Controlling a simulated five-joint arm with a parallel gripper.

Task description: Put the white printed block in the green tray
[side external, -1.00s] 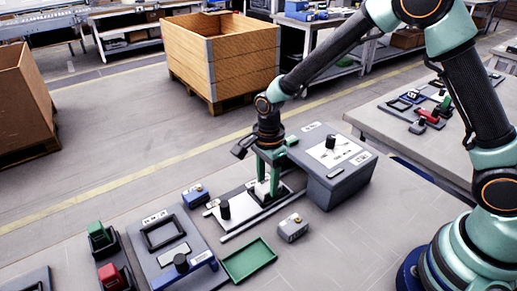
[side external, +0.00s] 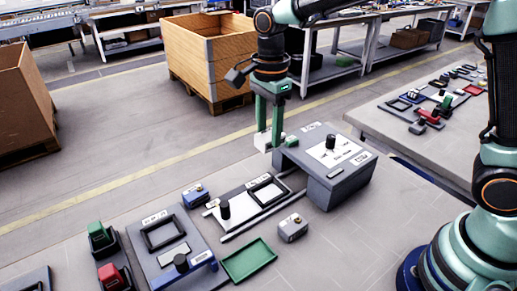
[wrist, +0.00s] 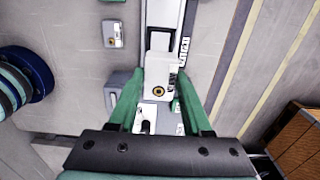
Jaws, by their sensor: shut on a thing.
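My gripper (side external: 267,142) has green fingers and points down above the floor-side edge of the bench, left of the grey raised stand. It is shut on the white printed block (side external: 263,142), whose upper part is partly hidden by the fingers. In the wrist view the block (wrist: 160,88) sits between the two green fingers (wrist: 158,92), with dark print on its side and a round brass-coloured spot. The green tray (side external: 249,260) lies empty on the bench at the front, well below and apart from the block.
A grey stand (side external: 329,178) with a black knob is beside my gripper. A slide fixture (side external: 238,212) with a black frame lies below. A small grey block (side external: 292,228) is right of the tray, and a grey panel fixture (side external: 170,250) left of it.

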